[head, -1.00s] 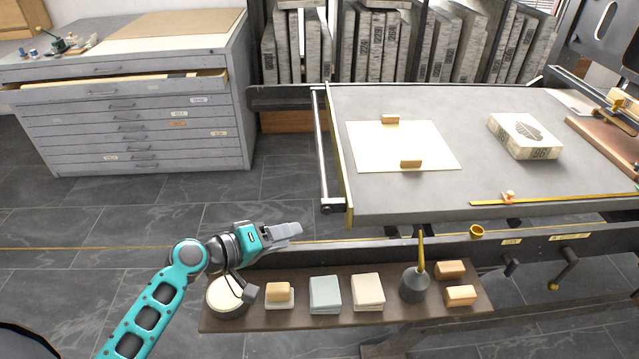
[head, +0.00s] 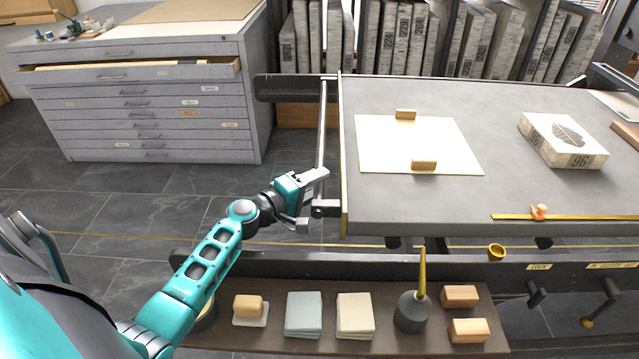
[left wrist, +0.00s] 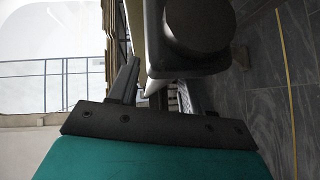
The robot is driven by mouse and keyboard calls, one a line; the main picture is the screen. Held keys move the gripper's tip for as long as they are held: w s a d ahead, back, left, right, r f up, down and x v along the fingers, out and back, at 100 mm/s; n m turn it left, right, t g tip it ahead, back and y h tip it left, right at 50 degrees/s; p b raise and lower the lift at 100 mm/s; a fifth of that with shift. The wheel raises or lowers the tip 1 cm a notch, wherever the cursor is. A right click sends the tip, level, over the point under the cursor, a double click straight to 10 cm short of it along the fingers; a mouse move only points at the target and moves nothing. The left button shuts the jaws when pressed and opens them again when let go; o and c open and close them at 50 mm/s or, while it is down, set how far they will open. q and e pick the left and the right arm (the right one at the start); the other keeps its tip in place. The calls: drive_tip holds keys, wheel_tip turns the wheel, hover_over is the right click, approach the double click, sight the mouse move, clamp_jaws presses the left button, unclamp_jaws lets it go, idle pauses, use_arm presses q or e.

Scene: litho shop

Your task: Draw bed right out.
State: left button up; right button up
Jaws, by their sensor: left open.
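The press bed (head: 430,200) is a grey slab at the right in the head view. A metal bar handle (head: 322,130) runs along its left end, held by dark brackets. My left gripper (head: 316,190) is open at the near part of this bar, close to the near bracket (head: 326,208). In the left wrist view a dark round part (left wrist: 197,24) stands close in front of my left gripper (left wrist: 155,92) and partly hides the fingers. I cannot tell whether the bar lies between them. My right gripper is out of view.
On the bed lie a cream sheet (head: 415,148) with two small wooden blocks and a stone block (head: 562,140). A shelf (head: 265,320) with sponges, pads and an oil can is below. A drawer cabinet (head: 160,105) stands left; the floor between is clear.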

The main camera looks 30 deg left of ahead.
use_arm(q)
drive_tip(key=shift+w+d+f, duration=0.1)
drive_tip(key=shift+w+d, duration=0.1)
drive_tip(key=shift+w, duration=0.35)
clamp_jaws()
